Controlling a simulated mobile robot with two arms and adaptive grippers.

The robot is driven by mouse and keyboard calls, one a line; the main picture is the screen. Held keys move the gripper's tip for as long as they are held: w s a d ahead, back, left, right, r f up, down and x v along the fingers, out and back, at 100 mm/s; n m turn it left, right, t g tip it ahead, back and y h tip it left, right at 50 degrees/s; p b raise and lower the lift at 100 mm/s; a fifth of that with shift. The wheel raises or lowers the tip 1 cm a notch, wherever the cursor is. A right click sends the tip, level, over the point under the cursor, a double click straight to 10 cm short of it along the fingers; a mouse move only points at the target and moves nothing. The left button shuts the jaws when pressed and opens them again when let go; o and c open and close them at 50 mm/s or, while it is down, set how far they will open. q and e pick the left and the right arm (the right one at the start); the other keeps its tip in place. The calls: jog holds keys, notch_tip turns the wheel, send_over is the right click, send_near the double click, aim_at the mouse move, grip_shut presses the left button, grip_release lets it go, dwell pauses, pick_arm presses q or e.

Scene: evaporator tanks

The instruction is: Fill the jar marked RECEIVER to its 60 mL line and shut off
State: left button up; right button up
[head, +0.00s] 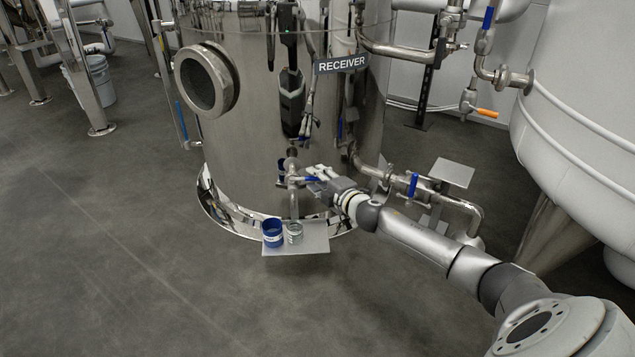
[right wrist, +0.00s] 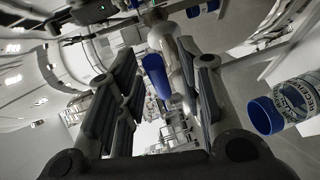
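The tank (head: 245,135) bears a RECEIVER sign (head: 341,64). At its foot is a small tap (head: 291,180) with a blue handle (head: 311,179), which also shows in the right wrist view (right wrist: 156,76). A blue vessel (head: 272,230) with a pale band and a clear glass jar (head: 295,233) stand on the shelf below. In the right wrist view, a jar labelled RECEIVER (right wrist: 302,97) is beside a blue, cup-like part (right wrist: 264,115). Its liquid level cannot be read. My right gripper (head: 314,176) is open, its fingers either side of the blue handle. My left gripper is not in view.
The small shelf (head: 310,246) juts from the tank's foot. Right of my gripper is a pipe with another blue-handled valve (head: 413,184). An orange-handled valve (head: 487,113) and a large white tank (head: 590,100) stand farther right.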

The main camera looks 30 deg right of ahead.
jog(key=shift+w, duration=0.3)
grip_shut()
dwell(0.3)
